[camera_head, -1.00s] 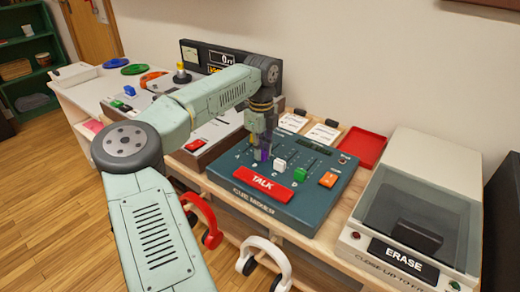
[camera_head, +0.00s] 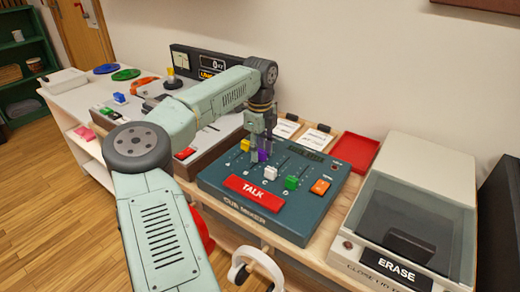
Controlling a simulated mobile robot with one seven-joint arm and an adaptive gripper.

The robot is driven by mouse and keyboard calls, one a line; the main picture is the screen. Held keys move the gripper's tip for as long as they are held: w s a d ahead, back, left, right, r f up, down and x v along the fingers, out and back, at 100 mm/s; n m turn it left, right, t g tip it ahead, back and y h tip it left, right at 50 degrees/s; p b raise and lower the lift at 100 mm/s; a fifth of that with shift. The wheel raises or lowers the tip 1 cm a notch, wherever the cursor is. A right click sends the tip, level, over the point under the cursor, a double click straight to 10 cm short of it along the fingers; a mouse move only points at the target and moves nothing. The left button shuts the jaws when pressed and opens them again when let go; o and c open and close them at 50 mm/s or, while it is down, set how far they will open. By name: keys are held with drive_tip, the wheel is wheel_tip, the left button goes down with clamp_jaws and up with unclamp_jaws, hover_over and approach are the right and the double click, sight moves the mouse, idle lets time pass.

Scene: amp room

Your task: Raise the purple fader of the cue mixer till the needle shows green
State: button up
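The cue mixer (camera_head: 215,183) is a dark teal sloped panel at the middle of the bench, with a red TALK bar (camera_head: 253,192). The purple fader (camera_head: 263,155) is partly hidden by my gripper (camera_head: 262,156). My gripper points down over it, with its two fingers apart, one to each side of the purple cap. I cannot tell whether they touch it. A yellow fader (camera_head: 245,145) is left of it; a white fader (camera_head: 270,173) and a green fader (camera_head: 291,183) are to the right. A pale meter face (camera_head: 180,60) at the back is too small to read its needle.
White headphones (camera_head: 255,266) hang at the bench front. My arm crosses the left devices.

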sight(261, 151)
wheel_tip(261, 151, up, 12)
idle(0.6)
drive_tip(key=shift+d, duration=0.1)
